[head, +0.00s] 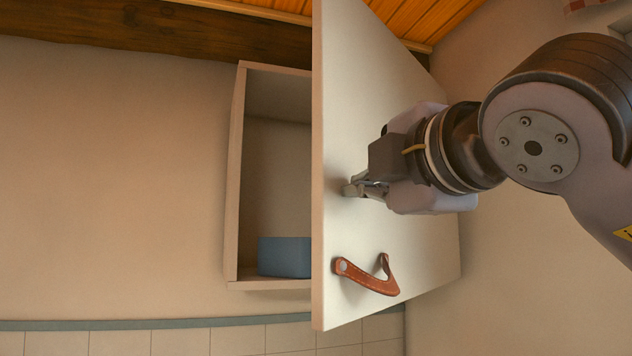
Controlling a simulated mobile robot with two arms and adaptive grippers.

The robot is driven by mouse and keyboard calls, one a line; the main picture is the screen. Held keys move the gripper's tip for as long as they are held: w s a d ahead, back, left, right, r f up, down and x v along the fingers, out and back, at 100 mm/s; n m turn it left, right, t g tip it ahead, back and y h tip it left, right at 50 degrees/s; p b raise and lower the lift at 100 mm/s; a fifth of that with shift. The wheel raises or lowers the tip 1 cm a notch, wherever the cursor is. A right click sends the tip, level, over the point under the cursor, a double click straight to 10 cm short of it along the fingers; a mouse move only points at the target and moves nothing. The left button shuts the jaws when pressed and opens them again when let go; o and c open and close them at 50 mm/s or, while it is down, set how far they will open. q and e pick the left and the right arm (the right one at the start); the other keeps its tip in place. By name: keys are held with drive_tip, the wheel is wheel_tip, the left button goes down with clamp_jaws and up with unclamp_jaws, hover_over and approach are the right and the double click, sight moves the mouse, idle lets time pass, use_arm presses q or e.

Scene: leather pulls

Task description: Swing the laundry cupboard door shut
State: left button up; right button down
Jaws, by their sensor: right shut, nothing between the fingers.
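The cupboard door (400,237) stands open, its pale outer face turned to the right in the head view. A brown leather pull (370,277) is fixed near its lower part, hanging as a loop. The cupboard box (232,180) is on the wall, its left part open to view and the rest hidden behind the door. My right gripper (352,190) is shut and empty, its fingertips at the door's outer face above the pull. I cannot tell whether they touch it. My left gripper is not in view.
A blue box (284,257) sits on the cupboard floor, partly hidden by the door. A dark wooden beam (130,38) runs above, under an orange slatted ceiling (420,18). The wall left of the cupboard is bare, with tiles (180,342) below.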

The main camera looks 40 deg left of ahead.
drive_tip(key=a+p, duration=0.1)
drive_tip(key=a, duration=0.9)
drive_tip(key=shift+w+p, duration=0.2)
drive_tip(key=shift+p, duration=0.2)
drive_tip(key=shift+w+d, duration=0.1)
